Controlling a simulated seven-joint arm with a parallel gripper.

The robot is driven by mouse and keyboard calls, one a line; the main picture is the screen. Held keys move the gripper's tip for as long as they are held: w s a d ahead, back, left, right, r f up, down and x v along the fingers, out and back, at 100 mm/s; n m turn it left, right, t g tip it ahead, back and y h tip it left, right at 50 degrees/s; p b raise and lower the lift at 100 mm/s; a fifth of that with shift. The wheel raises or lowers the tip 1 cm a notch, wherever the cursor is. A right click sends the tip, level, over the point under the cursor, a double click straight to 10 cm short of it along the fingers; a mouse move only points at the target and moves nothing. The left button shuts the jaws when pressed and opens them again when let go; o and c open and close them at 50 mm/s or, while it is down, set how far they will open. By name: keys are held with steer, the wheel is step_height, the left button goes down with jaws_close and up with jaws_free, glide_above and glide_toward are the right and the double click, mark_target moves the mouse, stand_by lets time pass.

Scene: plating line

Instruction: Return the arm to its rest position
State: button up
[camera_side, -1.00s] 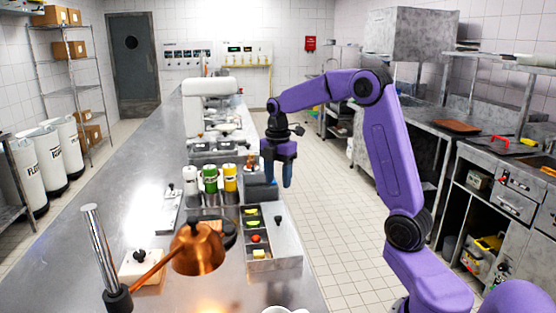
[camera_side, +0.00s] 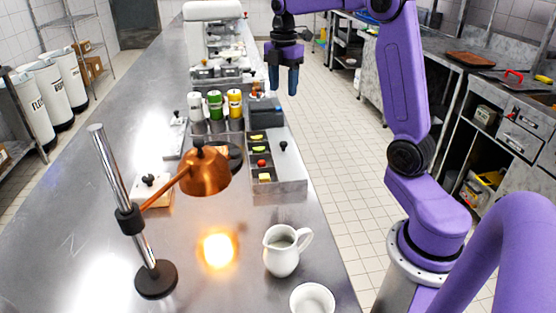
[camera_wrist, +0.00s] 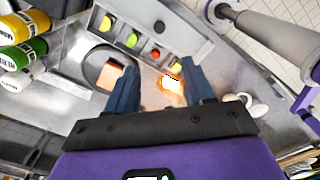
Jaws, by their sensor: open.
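My gripper (camera_side: 284,80) is in the upper middle of the side view, above the right edge of the steel counter (camera_side: 100,200). Its two blue fingers point down, apart, with nothing between them. In the wrist view my gripper (camera_wrist: 160,88) also shows open and empty. Beyond its fingers lies the steel ingredient bin (camera_wrist: 185,42) with several small coloured foods in it. The bin (camera_side: 292,175) stands on the counter in the side view, nearer the camera than my gripper.
A copper heat lamp (camera_side: 205,172) stands at the front left. A white jug (camera_side: 283,255) and a white bowl (camera_side: 312,300) stand at the front right. Several bottles (camera_side: 215,108) stand behind the bin. The floor aisle (camera_side: 345,140) right of the counter is clear.

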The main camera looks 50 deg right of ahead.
steer(key=s+a+f+m, duration=0.1)
steer(key=s+a+f, duration=0.1)
steer(key=s+a, duration=0.55)
steer(key=s+a+f+m, duration=0.1)
steer(key=s+a, duration=0.3)
steer(key=a, duration=0.7)
steer(key=s+a+f+m, duration=0.1)
steer(key=s+f, duration=0.2)
steer(key=s, duration=0.6)
steer(key=s+a+f+m, duration=0.1)
steer(key=s+f+m, duration=0.1)
steer(key=s, duration=0.7)
steer(key=shift+s+a+f, duration=0.25)
steer(key=shift+s+f, duration=0.15)
steer(key=shift+f, duration=0.2)
